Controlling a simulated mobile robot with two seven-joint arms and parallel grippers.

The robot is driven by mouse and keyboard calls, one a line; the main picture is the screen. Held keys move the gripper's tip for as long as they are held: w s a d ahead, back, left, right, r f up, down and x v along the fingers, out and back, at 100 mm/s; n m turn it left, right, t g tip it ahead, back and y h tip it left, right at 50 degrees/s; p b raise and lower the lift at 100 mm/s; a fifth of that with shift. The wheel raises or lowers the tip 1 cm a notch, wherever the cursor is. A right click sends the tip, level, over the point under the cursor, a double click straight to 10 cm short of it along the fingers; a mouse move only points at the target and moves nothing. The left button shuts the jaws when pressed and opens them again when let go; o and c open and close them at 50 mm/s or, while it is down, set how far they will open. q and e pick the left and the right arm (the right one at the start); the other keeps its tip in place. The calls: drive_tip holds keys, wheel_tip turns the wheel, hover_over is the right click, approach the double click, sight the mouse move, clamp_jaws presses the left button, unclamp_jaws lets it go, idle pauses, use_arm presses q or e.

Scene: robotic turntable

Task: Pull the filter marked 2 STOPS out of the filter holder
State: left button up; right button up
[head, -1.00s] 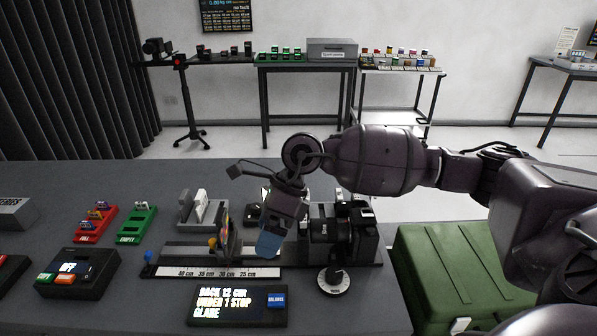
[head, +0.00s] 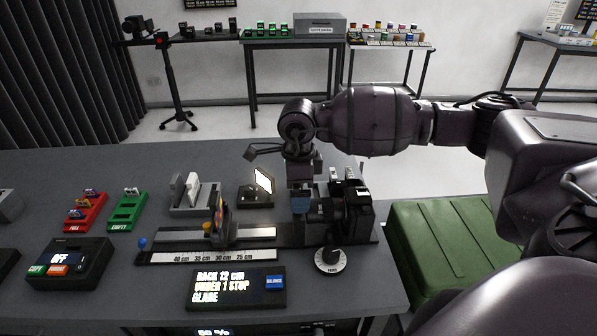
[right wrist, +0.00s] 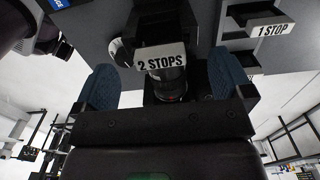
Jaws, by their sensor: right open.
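The filter marked 2 STOPS (right wrist: 161,61) shows its white label in the right wrist view, in a dark holder (right wrist: 165,32) in front of a black lens (right wrist: 168,84). My right gripper (right wrist: 165,80) is open, with one blue fingertip on each side of the filter and visible gaps to both. My left gripper is in neither current view.
Another label, 1 STOP (right wrist: 270,30), sits on a grey rack at the upper right of the right wrist view. A rail with a scale (head: 205,257), a round dial (head: 331,260) and a display box (head: 236,288) lie nearby. A lit panel (head: 263,181) stands behind.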

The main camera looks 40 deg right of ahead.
drive_tip(key=shift+f, duration=1.65)
drive_tip(key=c, duration=1)
drive_tip(key=shift+r, duration=0.15)
drive_tip(key=shift+r+p, duration=0.7)
drive_tip(key=shift+r, duration=0.65)
drive_tip(key=shift+r+p, duration=0.35)
drive_tip(key=shift+r, duration=0.35)
drive_tip(key=shift+r+p, duration=0.3)
drive_tip(key=shift+r, duration=0.35)
drive_tip(key=shift+r+p, duration=0.5)
drive_tip(key=shift+r, duration=0.55)
